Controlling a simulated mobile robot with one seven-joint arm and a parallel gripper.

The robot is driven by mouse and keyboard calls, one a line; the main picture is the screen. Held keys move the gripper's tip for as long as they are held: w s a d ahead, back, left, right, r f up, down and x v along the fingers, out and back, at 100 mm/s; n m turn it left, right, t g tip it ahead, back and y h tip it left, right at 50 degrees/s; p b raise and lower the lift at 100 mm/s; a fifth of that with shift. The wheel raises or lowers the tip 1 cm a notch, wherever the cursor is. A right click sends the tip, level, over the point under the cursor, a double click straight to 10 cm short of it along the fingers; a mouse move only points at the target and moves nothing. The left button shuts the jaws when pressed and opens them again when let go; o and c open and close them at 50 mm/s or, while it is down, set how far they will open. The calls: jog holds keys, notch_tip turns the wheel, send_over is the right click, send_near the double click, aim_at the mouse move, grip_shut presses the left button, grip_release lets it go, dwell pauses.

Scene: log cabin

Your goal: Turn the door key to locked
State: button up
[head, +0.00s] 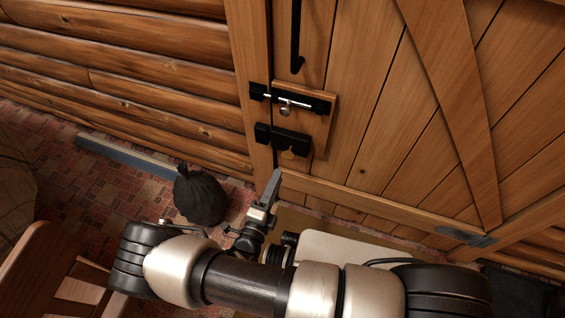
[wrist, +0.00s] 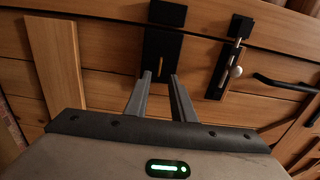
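The black door lock (head: 291,141) sits on the wooden door below a sliding bolt. In the wrist view the lock (wrist: 161,48) is straight ahead, just beyond my fingertips. A small thin sliver (wrist: 160,66) shows on the lock between the fingers; it may be the key, but its shape and turn are too small to tell. In the head view I cannot make out the key. My gripper (head: 276,174) is below the lock in the picture. In the wrist view its two fingers (wrist: 160,76) are apart with nothing held between them.
The sliding bolt (head: 293,103) with a round knob is close beside the lock and also shows in the wrist view (wrist: 231,62). A black door handle (head: 296,40) is above it. A dark sack (head: 200,196) stands on the brick floor, and a wooden chair (head: 55,270) is at lower left.

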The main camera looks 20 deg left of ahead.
jog(key=s, duration=0.7)
jog(key=shift+s+a, duration=0.2)
jog(key=shift+a, duration=0.1)
